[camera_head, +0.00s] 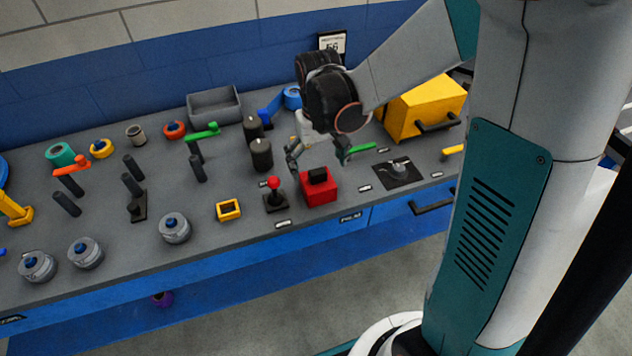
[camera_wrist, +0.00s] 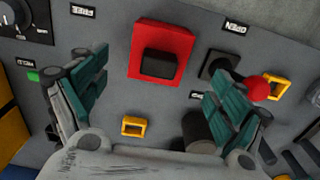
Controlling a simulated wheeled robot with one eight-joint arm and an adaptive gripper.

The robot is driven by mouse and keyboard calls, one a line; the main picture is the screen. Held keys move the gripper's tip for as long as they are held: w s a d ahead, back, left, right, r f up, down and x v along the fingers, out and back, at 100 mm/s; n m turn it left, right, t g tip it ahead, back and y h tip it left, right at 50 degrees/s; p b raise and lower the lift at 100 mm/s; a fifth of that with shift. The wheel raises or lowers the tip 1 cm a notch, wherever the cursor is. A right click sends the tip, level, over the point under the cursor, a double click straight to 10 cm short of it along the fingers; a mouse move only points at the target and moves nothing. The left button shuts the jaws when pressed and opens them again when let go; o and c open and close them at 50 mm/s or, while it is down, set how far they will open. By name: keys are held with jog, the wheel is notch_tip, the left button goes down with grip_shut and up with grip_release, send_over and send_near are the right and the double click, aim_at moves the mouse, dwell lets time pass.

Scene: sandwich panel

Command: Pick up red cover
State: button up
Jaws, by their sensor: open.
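The red cover (camera_head: 319,189) is a red block with a black handle on top. It sits on the grey bench near the front edge, and in the wrist view the red cover (camera_wrist: 163,33) lies beyond my fingers, with its dark handle facing me. My gripper (camera_head: 317,158) is open and empty, above and slightly behind the cover in the head view. In the wrist view my gripper (camera_wrist: 160,92) shows its two teal-padded fingers spread wide, one on each side of the cover's line, touching nothing that I can see.
A red-knobbed joystick (camera_head: 274,185) stands close left of the cover. A yellow square frame (camera_head: 229,209) lies farther left. A dark plate with a knob (camera_head: 398,172) and a yellow box (camera_head: 423,105) are to the right. Dark cylinders (camera_head: 261,155) stand behind.

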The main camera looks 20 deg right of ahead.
aim_at(318, 180)
notch_tip(318, 180, down, 8)
jog(key=b, duration=0.3)
jog(key=shift+w+r, duration=0.1)
jog(key=shift+r, duration=0.25)
jog(key=c, duration=1.2)
